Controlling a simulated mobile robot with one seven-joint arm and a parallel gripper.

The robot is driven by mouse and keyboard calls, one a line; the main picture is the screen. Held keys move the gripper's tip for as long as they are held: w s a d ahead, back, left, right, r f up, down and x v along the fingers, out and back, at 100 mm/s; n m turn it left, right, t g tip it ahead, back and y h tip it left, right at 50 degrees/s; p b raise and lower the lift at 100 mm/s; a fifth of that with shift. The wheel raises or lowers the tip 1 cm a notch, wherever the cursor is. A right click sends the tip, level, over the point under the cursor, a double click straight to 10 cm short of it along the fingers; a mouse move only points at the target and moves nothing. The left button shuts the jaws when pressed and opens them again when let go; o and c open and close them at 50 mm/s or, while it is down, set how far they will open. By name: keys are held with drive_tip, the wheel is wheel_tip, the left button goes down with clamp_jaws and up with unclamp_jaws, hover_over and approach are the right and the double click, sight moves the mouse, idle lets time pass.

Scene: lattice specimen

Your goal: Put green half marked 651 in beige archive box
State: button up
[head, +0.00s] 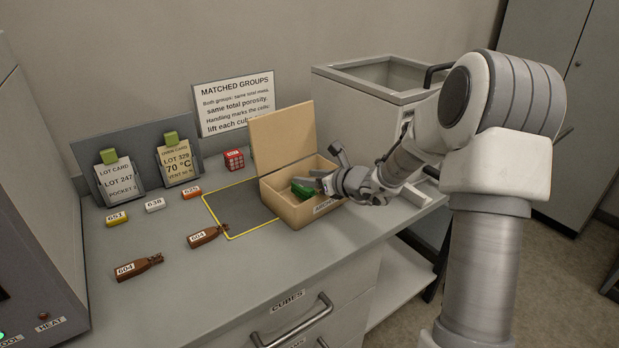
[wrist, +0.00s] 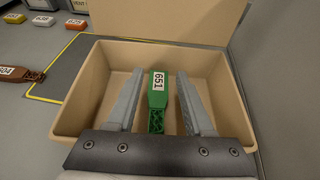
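The green half marked 651 (wrist: 157,98) is inside the beige archive box (wrist: 75,118), its label facing up and its lattice end toward my gripper. The green half also shows in the head view (head: 303,189), partly hidden by the box (head: 293,212) and my gripper. My gripper (wrist: 158,88) is open, its two fingers on either side of the green half with a gap on each side. In the head view my gripper (head: 328,170) is at the right side of the box. I cannot tell whether the half rests flat on the box floor.
The box lid (head: 282,138) stands open at the back. Brown pieces marked 604 (head: 138,267) (head: 207,236) lie at the front left. Yellow (head: 117,220), white (head: 155,205) and orange (head: 191,193) labelled pieces lie behind. A red cube (head: 234,160) and a grey bin (head: 372,120) stand behind.

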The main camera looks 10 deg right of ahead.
drive_tip(key=shift+o, duration=0.7)
drive_tip(key=shift+r, duration=0.15)
drive_tip(key=shift+r+p, duration=0.7)
drive_tip(key=shift+p, duration=0.25)
drive_tip(key=p+v, duration=0.1)
drive_tip(key=v, duration=1.1)
drive_tip(key=shift+f, duration=0.2)
